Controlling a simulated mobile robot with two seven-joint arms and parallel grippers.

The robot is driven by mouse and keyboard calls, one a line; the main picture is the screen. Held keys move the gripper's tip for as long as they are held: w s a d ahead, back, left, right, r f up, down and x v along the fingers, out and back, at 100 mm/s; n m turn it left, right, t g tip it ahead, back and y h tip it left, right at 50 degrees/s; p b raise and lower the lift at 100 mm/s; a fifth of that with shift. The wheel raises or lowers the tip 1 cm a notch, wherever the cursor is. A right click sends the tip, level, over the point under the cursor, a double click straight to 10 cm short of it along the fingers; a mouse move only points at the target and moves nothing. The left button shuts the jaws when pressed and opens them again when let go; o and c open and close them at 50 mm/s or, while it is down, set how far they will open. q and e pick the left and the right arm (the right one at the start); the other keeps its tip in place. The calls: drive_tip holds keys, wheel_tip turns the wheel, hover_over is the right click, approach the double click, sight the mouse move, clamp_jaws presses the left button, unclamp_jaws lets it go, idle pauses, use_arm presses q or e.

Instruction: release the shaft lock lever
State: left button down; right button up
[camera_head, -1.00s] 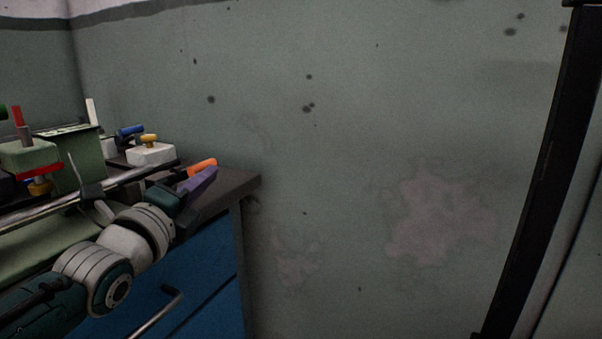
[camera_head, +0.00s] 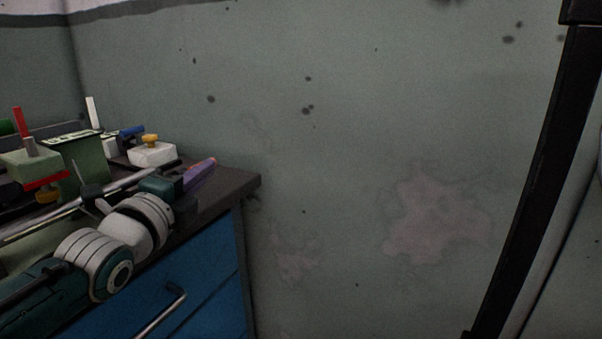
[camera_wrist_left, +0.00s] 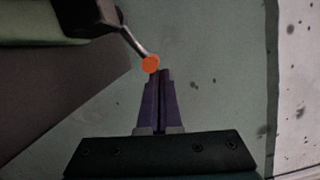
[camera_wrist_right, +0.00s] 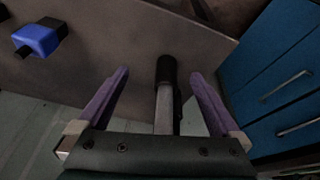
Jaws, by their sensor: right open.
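A lever with a bright orange round end (camera_wrist_left: 151,64) shows in the left wrist view; it comes out of a dark block at the upper left. I take it to be the shaft lock lever. My left gripper (camera_wrist_left: 160,72) has its purple fingers close together, with the tips right at the orange end; contact is unclear. In the head view the left gripper (camera_head: 205,170) is over the bench corner, and only a sliver of orange shows beside it. My right gripper (camera_wrist_right: 161,80) is open, its fingers on either side of a grey bar with a black end (camera_wrist_right: 166,70).
The dark bench (camera_head: 235,187) has blue drawers (camera_head: 205,270) with bar handles. On it stand a green box (camera_head: 75,160) and a white block with a yellow knob (camera_head: 152,153). A blue knob (camera_wrist_right: 36,40) shows in the right wrist view. The wall right of the bench is bare.

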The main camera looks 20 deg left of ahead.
use_arm(q)
drive_tip(key=a+r+n+p, duration=0.1)
drive_tip(key=p, duration=0.1)
drive_tip(key=r+n+g+p, duration=0.1)
drive_tip(key=n+p, duration=0.1)
drive_tip(key=a+r+n+p, duration=0.1)
drive_tip(key=r+n, duration=0.1)
drive_tip(key=shift+w+a+p, duration=0.1)
drive_tip(key=shift+a+p, duration=0.25)
drive_tip(key=shift+p, duration=0.05)
drive_tip(key=shift+w+a+r+n+g+h+p, duration=0.15)
drive_tip(key=shift+a+n+g+h+p, duration=0.15)
drive_tip(key=shift+n, duration=0.45)
drive_tip(key=shift+s+a+r+n+g+h+p, duration=0.15)
drive_tip(key=shift+a+n+p, duration=0.2)
drive_tip(key=shift+n, duration=0.45)
drive_tip(key=shift+w+a+r+n+g+h+p, duration=0.15)
drive_tip(key=shift+a+n+h+p, duration=0.2)
drive_tip(key=shift+n, duration=0.4)
